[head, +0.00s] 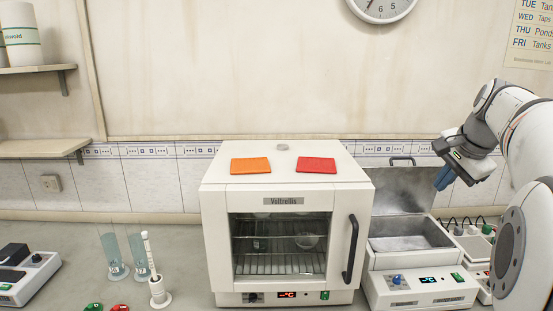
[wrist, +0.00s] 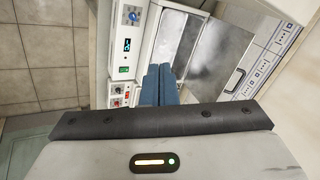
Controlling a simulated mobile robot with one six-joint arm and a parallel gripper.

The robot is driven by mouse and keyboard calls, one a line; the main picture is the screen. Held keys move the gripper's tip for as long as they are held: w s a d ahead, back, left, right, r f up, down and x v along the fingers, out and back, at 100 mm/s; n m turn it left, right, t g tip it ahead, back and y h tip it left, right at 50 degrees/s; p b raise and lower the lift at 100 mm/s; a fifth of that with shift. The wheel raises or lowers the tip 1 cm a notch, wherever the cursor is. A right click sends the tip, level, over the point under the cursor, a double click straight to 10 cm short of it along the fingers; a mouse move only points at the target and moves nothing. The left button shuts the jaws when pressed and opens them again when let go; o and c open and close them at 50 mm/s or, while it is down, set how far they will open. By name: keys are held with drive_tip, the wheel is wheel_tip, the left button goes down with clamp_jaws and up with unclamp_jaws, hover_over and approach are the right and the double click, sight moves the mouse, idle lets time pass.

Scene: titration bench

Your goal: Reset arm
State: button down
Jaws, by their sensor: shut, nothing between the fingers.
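My arm comes in from the right in the head view. My gripper (head: 443,178) hangs above the open water bath (head: 415,290), in front of its raised lid (head: 402,186). Its blue fingers are together, with nothing between them. The wrist view also shows the blue fingertips of my gripper (wrist: 158,78), side by side, with the bath's metal basin (wrist: 209,55) beyond them. The fingers are apart from the bath in the head view.
A white oven (head: 285,190) with a closed glass door stands left of the bath, with an orange pad (head: 250,165) and a red pad (head: 316,166) on top. Glass cylinders (head: 139,257) stand further left. Small devices (head: 474,243) with cables crowd the bath's right side.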

drive_tip(key=s+a+f+n+g, duration=0.1)
drive_tip(key=s+a+f+n, duration=0.2)
drive_tip(key=s+a+f, duration=0.3)
drive_tip(key=s+a+f+n, duration=0.3)
drive_tip(key=a+n, duration=0.1)
drive_tip(key=a, duration=0.5)
drive_tip(key=s+a+f+n, duration=0.3)
drive_tip(key=s+f, duration=0.3)
drive_tip(key=s+a+f+n+g+b, duration=0.1)
drive_tip(key=s+a+f+n, duration=0.2)
drive_tip(key=s+f, duration=0.3)
drive_tip(key=shift+s+a+n, duration=0.35)
drive_tip(key=shift+s+n, duration=0.05)
drive_tip(key=shift+s, duration=0.35)
